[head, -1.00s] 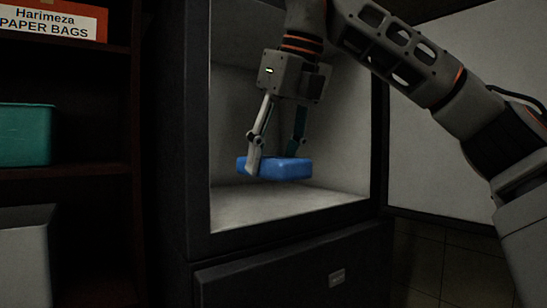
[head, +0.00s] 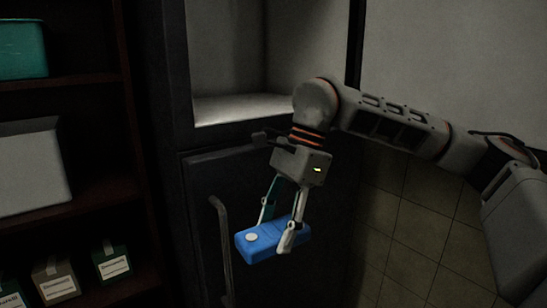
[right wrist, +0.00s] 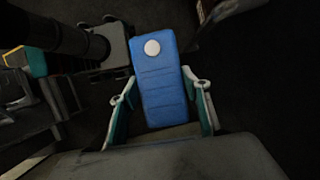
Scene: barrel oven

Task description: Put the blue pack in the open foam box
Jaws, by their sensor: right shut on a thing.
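The blue pack (head: 262,242) is a flat block with a round white cap at one end. My right gripper (head: 276,232) is shut on it and holds it in the air, in front of the dark cabinet's lower door. In the right wrist view the pack (right wrist: 162,85) lies between the two fingers (right wrist: 160,105), with its white-capped end pointing away from the palm. An open foam box cannot be made out for sure in these frames.
The dark cabinet has an open, empty white compartment (head: 235,108) above my gripper. A curved handle (head: 222,245) stands out just left of the pack. Shelves at left hold a teal bin (head: 22,48), a grey-white bin (head: 30,165) and small boxes (head: 112,262).

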